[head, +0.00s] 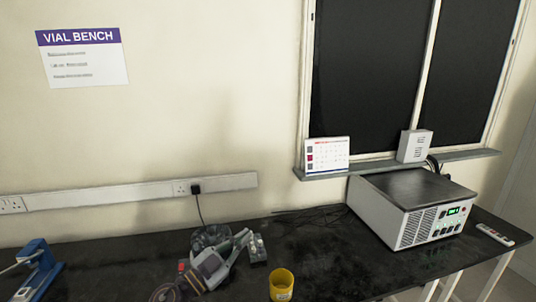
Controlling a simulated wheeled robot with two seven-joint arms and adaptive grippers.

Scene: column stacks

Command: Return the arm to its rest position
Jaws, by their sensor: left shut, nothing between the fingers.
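My left gripper (240,243) reaches up from the bottom of the head view, over the dark bench (320,255). Its fingers point up and to the right. They are shut with nothing seen between them. The fingertips appear close beside a small grey block with pale round tops (258,248); I cannot tell whether they touch it. My right gripper is not in view.
A yellow cup (282,284) stands right of my left gripper. A blue device (38,266) is at the far left. A grey instrument box (412,210) and a remote (495,235) are at the right. Dark cables lie behind. The bench between cup and box is clear.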

